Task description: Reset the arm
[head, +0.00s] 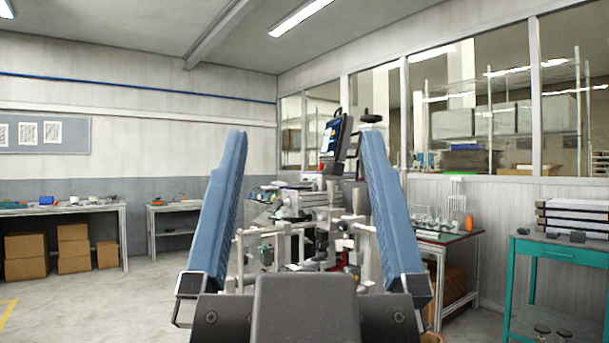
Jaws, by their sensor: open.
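My gripper (303,140) fills the middle of the head view, close to the camera. Its two long blue fingers stand wide apart, one on each side, with the dark gripper body at the bottom edge. It is open, and nothing is held between the fingers. A machine with a dark screen (334,137) shows in the gap, well beyond the fingers. The fingers and gripper body hide parts of that machine and the floor in front of it.
A teal table (560,254) with stacked flat cases (572,216) stands at the right. A bench (125,240) with cardboard boxes (74,247) under it is at the left, beside a smaller table (172,207). Open floor (90,305) lies at the lower left. A windowed wall closes the right.

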